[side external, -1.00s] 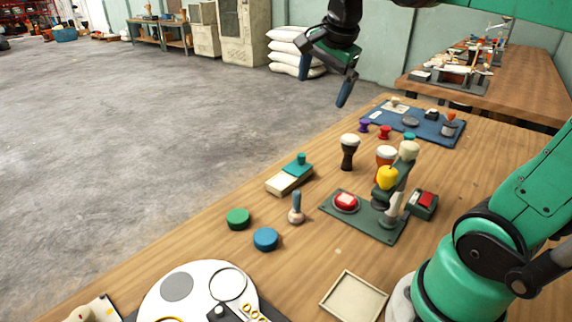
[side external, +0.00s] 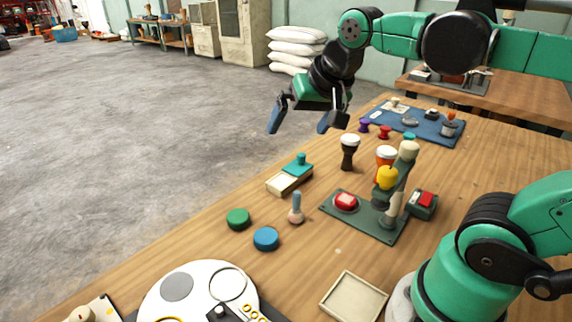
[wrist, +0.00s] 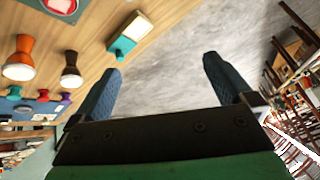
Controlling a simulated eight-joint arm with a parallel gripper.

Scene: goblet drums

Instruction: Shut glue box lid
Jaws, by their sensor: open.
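The glue box (side external: 280,185) is a small cream box near the left edge of the wooden table. Its teal lid (side external: 301,168) with a round knob sits over the far end, leaving the near cream part uncovered. In the wrist view the box (wrist: 138,27) and teal lid (wrist: 122,46) are at the upper middle, beyond my left finger. My gripper (side external: 298,120) is open and empty, up in the air above and behind the box, apart from it. Its two blue fingers also show spread in the wrist view (wrist: 161,65).
A dark goblet drum (side external: 349,152) and an orange one (side external: 386,155) stand right of the box. A green press stand (side external: 365,222) with a red pad is nearer. Green (side external: 238,218) and blue (side external: 265,238) discs and a small brush-like tool (side external: 296,210) lie in front.

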